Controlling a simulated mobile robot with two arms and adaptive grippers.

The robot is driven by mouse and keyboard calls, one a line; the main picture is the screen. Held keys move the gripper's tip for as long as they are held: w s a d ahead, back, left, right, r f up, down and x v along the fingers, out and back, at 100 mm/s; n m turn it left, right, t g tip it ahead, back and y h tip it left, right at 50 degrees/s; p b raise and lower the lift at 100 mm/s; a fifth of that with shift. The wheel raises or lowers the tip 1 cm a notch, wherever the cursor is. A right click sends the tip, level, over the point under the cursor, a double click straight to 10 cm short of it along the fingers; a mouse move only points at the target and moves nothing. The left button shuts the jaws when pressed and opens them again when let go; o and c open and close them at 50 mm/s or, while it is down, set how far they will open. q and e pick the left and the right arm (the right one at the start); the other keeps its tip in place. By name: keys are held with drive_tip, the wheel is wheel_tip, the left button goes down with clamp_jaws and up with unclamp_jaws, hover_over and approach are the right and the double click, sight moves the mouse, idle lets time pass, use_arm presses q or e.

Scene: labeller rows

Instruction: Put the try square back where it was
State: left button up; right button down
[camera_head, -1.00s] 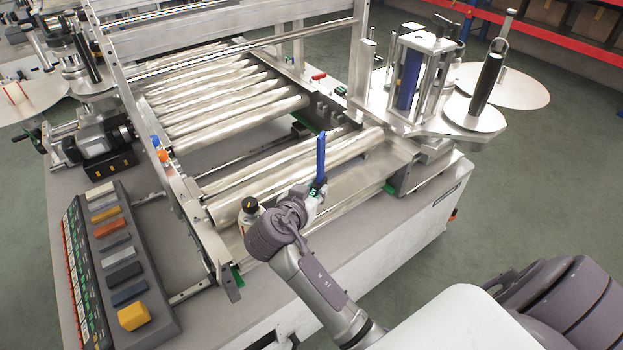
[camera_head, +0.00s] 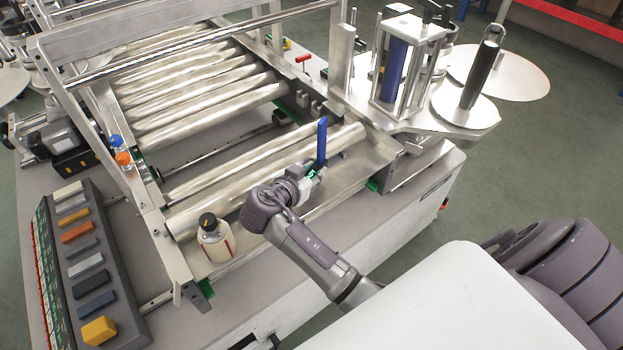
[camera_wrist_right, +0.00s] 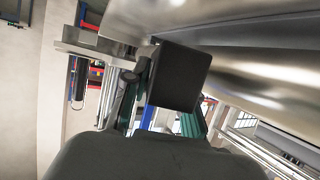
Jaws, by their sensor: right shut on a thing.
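The try square (camera_head: 322,142) shows in the head view as an upright blue strip. Its lower part is hidden at my right gripper (camera_head: 313,174), which is shut on it. The gripper is over the front edge of the machine, close in front of the nearest rollers. In the right wrist view a blue strip (camera_wrist_right: 147,118) shows partly behind a dark block; I cannot tell how the rest of the square lies there. My left gripper is not in view.
A white bottle with a black cap (camera_head: 215,240) stands left of my right arm. Metal rollers (camera_head: 265,170) lie just behind the gripper. A labelled rack of coloured blocks (camera_head: 85,265) is at the left. A spindle on a disc (camera_head: 465,110) stands at the back right.

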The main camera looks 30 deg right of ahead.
sight(314, 189)
drive_tip(key=f, duration=0.3)
drive_tip(key=shift+d+f, duration=0.2)
drive_tip(key=shift+f, duration=0.2)
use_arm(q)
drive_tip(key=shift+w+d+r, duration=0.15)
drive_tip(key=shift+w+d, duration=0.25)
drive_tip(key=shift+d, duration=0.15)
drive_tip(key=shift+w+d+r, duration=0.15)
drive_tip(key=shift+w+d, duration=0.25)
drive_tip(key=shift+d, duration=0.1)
use_arm(e)
drive_tip(key=c, duration=1.2)
unclamp_jaws()
drive_tip(key=shift+f, duration=0.1)
drive_tip(key=shift+c, duration=0.2)
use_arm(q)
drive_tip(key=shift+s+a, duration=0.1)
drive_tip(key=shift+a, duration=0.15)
use_arm(e)
drive_tip(key=shift+o, duration=0.2)
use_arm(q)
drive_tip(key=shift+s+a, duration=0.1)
